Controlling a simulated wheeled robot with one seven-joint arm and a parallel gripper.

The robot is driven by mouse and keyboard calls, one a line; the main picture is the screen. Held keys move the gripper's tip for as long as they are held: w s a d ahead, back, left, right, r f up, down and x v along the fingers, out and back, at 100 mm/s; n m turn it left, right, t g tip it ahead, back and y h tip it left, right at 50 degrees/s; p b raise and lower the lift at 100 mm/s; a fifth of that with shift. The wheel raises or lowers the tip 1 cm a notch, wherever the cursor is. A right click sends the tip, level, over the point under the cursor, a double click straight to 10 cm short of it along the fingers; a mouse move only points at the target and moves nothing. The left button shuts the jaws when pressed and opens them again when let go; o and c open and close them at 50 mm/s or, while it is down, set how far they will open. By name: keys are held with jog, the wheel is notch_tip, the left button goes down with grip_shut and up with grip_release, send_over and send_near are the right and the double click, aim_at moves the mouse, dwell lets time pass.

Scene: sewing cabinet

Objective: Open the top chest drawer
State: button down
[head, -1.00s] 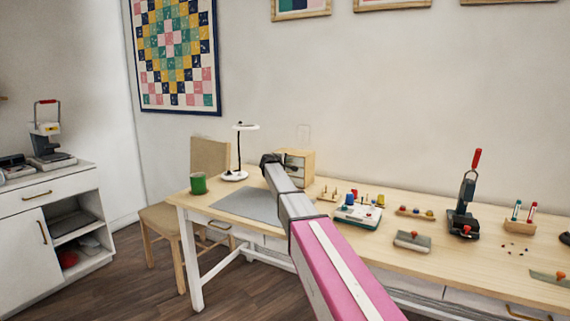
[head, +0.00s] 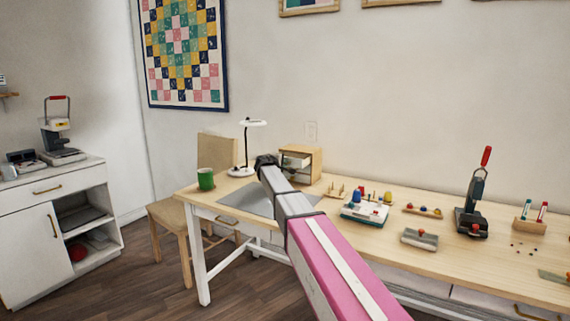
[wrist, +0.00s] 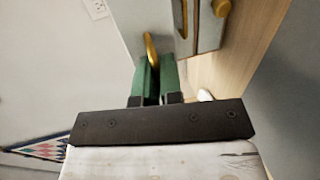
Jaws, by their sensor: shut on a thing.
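The small wooden chest (head: 314,163) stands on the desk by the wall. Its top drawer (head: 295,151) juts out from the front, partly open, with a dark gap showing behind its front panel. In the wrist view, my gripper (wrist: 152,66) has its green fingers closed on the gold knob (wrist: 151,46) of the top drawer (wrist: 135,22). The lower drawers' knobs (wrist: 221,8) show farther right, set back from it. In the head view my arm hides the gripper's fingers and part of the chest front.
A grey mat (head: 240,199) lies below my arm. A sewing device (head: 365,212) and several small tools sit to the right on the desk (head: 470,262).

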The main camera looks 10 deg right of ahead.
jog(key=c, duration=1.6)
grip_release()
jog(key=v, duration=1)
jog(key=shift+s+a+r, duration=0.15)
jog(key=shift+s+a, duration=0.1)
jog(key=shift+s, duration=0.05)
